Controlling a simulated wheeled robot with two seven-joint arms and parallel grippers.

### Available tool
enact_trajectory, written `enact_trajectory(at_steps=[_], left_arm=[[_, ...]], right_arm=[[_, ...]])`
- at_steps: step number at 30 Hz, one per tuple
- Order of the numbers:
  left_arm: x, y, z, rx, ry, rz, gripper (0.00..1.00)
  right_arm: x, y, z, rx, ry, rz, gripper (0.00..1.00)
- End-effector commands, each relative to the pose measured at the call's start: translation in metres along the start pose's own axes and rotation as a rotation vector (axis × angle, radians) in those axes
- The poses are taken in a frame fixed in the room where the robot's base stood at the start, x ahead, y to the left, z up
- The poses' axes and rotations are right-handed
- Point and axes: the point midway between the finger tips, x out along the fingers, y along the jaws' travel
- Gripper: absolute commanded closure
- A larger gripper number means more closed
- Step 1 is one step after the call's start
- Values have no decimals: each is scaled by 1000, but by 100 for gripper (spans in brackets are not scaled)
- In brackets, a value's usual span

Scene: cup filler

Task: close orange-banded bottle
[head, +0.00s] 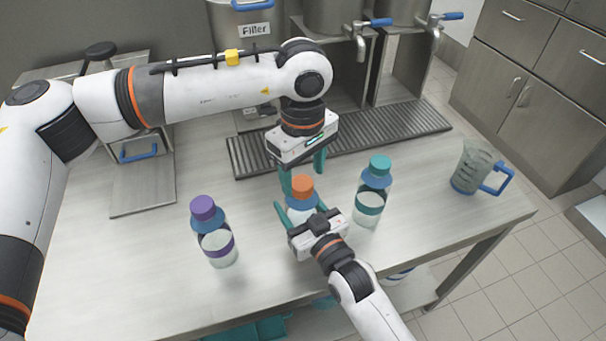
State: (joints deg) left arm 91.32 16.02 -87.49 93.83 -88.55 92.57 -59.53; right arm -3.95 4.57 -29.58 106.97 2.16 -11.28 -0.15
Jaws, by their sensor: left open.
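The orange-banded bottle stands upright on the table, its blue shoulder (301,203) showing and its lower part and band hidden behind my right gripper. An orange cap (302,187) sits on its top; I cannot tell how tightly. My right gripper (299,207) reaches in from the front at bottle height, fingers on either side of the bottle. Whether they touch it is unclear.
A purple-capped bottle (215,235) stands to the left and a teal-capped bottle (371,195) close to the right. A measuring jug (471,168) with a blue handle is near the table's right edge. The filler (254,30) and a drain grate (400,130) lie behind.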

Motion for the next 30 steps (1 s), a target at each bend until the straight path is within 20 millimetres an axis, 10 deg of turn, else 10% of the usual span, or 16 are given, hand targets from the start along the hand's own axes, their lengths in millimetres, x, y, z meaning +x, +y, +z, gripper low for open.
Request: enact_trajectory(at_steps=[12,27,28,30], left_arm=[[-85,-1,0,0,-3,-4,39],[-104,0,1,0,-1,-1,39],[-104,0,1,0,-1,-1,39],[-104,0,1,0,-1,-1,39]], right_arm=[[0,0,-1,0,1,0,100],[0,0,0,0,1,0,100],[0,0,0,0,1,0,36],[0,0,0,0,1,0,25]])
